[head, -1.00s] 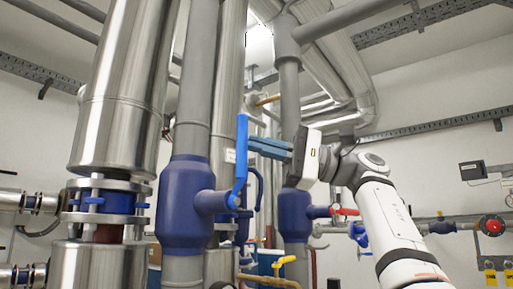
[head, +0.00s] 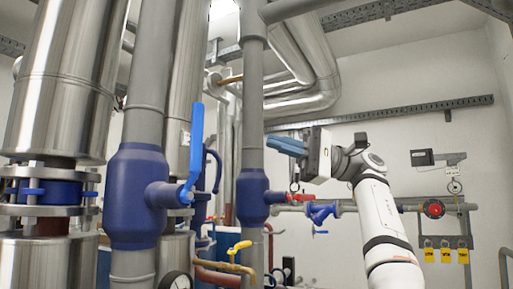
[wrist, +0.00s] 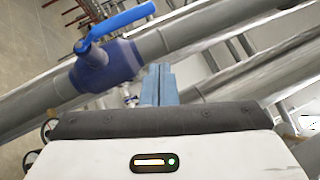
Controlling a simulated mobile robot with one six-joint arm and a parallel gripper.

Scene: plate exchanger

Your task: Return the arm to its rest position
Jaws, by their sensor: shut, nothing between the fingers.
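My gripper (head: 284,147) is at the end of my white arm, right of centre in the head view, with its blue fingers pointing left. The fingers are together and empty. They also show at the middle of the wrist view (wrist: 159,85). A blue valve lever (head: 195,140) stands upright on a dark blue valve body (head: 138,195) on a grey vertical pipe. In the head view a clear gap lies between lever and fingertips. The wrist view also shows the lever (wrist: 122,20) and valve body (wrist: 105,66), apart from the fingers.
Large steel-clad pipes (head: 62,80) fill the left. A yellow-handled valve (head: 239,247) is low in the middle. A red round fitting (head: 434,209) and yellow tags (head: 445,254) are at the right.

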